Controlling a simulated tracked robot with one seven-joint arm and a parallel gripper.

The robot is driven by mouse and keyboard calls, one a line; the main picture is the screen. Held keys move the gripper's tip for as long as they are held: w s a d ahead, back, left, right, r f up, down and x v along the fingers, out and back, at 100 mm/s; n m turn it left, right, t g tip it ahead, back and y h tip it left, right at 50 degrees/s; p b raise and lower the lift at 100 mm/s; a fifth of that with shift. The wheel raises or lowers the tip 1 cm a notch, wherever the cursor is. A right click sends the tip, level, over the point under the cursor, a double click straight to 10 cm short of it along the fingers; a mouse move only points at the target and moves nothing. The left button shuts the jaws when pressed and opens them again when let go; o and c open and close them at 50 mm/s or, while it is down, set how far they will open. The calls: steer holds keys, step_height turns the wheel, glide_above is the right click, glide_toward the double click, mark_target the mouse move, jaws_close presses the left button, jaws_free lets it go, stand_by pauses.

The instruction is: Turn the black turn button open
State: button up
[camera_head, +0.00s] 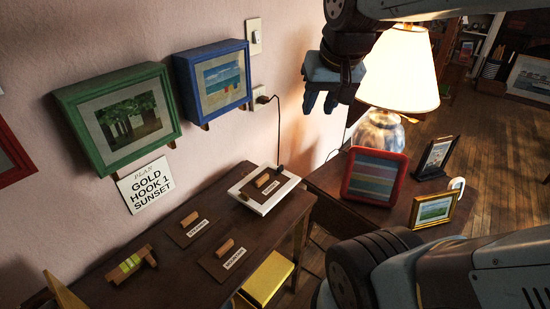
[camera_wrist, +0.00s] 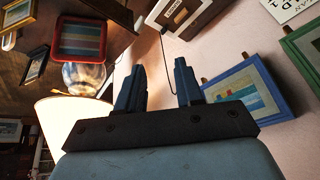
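My gripper (camera_head: 320,106) hangs in the air in front of the pink wall, to the right of the blue box frame (camera_head: 222,84). In the wrist view its two blue fingers (camera_wrist: 158,82) stand apart with nothing between them. I cannot make out a clearly black turn button in either view. Small wooden bars sit on dark plates on the table: one on a white-edged panel (camera_head: 243,195), one on the upper labelled plate (camera_head: 205,238), one on the lower labelled plate (camera_head: 240,272). The labels are too small to read surely. My gripper touches none of them.
A lit lamp (camera_head: 402,70) and a red picture frame (camera_head: 352,188) stand to the right. A black cord (camera_head: 278,135) drops to the dark table (camera_head: 165,265).

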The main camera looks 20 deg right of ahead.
steer(key=w+f+m+g, duration=0.2)
steer(key=w+f+m, duration=0.4)
steer(key=w, duration=0.8)
steer(key=m+g, duration=0.3)
steer(key=m, duration=0.1)
glide_above(279, 170)
steer(key=w, duration=0.1)
step_height(279, 170, down, 15)
steer(key=f, duration=1.3)
steer(key=shift+w+d, duration=0.15)
steer(key=shift+d, duration=0.25)
steer(key=shift+c, duration=0.2)
jaws_close()
